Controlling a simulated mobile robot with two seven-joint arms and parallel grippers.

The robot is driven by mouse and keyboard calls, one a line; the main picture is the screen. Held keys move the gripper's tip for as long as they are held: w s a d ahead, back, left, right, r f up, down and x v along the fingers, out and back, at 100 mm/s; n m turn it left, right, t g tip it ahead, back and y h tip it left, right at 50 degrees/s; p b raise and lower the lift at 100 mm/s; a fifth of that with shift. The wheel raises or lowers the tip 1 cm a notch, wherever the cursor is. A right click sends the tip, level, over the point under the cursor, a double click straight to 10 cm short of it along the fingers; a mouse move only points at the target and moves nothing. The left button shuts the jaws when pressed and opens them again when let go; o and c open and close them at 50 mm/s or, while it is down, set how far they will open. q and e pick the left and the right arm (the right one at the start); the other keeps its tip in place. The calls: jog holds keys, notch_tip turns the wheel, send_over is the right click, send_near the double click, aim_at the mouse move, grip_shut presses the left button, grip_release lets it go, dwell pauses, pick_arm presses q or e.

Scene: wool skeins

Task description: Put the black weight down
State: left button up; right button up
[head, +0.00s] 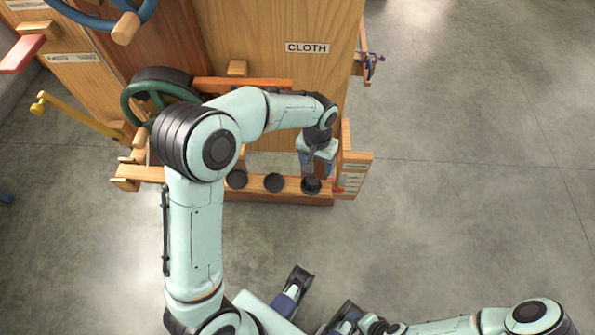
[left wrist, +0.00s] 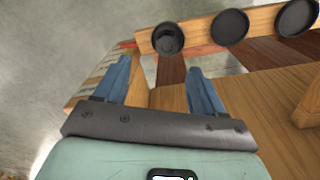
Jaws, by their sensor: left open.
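A wooden shelf (head: 292,184) at the foot of the cabinet carries a row of three black round cups. The rightmost cup (head: 311,186) has a smaller dark round piece in it, which looks like the black weight; it also shows in the left wrist view (left wrist: 168,40). The middle cup (head: 273,183) and the left cup (head: 237,180) look empty. My left gripper (head: 314,174) is just above and behind the rightmost cup. In the left wrist view its blue fingers (left wrist: 158,68) are apart with nothing between them, and the weight lies beyond their tips.
The wooden cabinet with a CLOTH sign (head: 307,48) rises behind the shelf. A green wheel (head: 158,95) and a yellow lever (head: 75,117) stick out on its left. A small labelled wooden panel (head: 354,173) stands right of my left gripper. The floor to the right is clear.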

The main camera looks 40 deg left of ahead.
pick_arm(q)
jog(key=s+d+f+h, duration=0.1)
jog(key=s+d+f, duration=0.15)
jog(key=f, duration=0.45)
jog(key=s+d+f+h, duration=0.1)
jog(key=s+f, duration=0.2)
jog(key=f, duration=0.3)
jog(key=s+d+f+n, duration=0.1)
jog(key=s+d+f, duration=0.1)
jog(key=s+f, duration=0.4)
jog(key=s+d+f+n+h, duration=0.1)
jog(key=s+d+f, duration=0.2)
jog(key=s+f, duration=0.4)
jog(key=s, duration=0.7)
jog(key=shift+s+d+f+n+g, duration=0.25)
jog(key=shift+s+n+g, duration=0.05)
